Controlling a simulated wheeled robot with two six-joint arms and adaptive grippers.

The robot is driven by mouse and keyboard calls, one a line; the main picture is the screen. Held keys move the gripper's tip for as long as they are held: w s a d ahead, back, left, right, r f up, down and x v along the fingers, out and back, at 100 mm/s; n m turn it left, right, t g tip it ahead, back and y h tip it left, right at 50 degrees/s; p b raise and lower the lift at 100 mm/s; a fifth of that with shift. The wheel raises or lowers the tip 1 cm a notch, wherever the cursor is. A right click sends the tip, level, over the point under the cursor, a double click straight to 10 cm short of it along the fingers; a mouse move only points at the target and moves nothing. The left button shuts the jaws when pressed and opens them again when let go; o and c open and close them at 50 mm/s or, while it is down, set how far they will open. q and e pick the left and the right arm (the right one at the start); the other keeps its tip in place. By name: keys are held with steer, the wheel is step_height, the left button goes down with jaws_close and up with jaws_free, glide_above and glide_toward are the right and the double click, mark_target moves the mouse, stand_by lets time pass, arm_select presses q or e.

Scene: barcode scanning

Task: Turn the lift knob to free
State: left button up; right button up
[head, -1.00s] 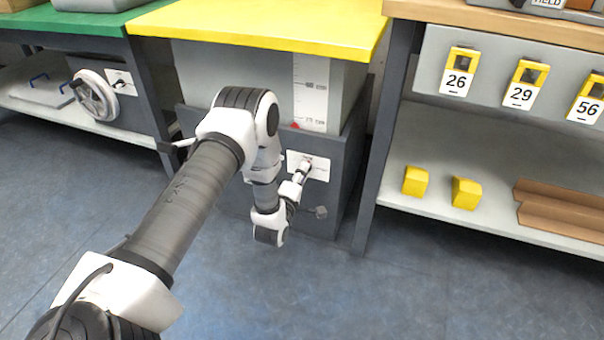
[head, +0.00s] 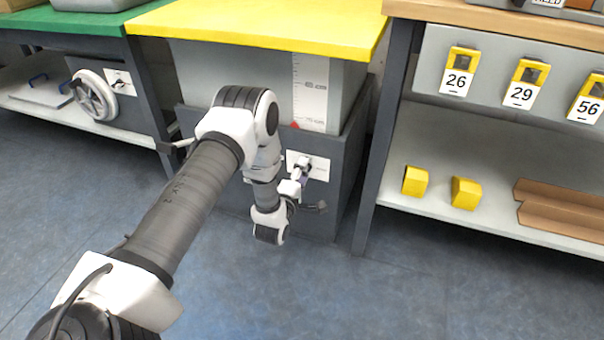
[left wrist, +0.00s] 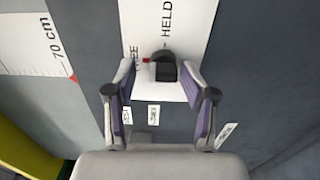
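The lift knob (left wrist: 163,68) is a dark knob on a white plate (left wrist: 188,25) lettered HELD and, partly covered, FREE. A small red mark shows at its left side, by the FREE lettering in the left wrist view. My left gripper (left wrist: 158,78) is open, with one purple-padded finger on each side of the knob. A gap shows at the left finger; I cannot tell whether the right one touches. In the head view my left gripper (head: 302,170) is in front of the plate (head: 319,168) on the grey cabinet and hides the knob. My right gripper is out of view.
The grey cabinet (head: 345,200) stands under a yellow top (head: 270,25) with a height scale (head: 312,100). A shelf (head: 480,225) with yellow blocks is at the right. The floor in front is clear.

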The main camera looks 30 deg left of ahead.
arm_select(q)
steer(key=shift+f, duration=0.1)
steer(key=v, duration=1.2)
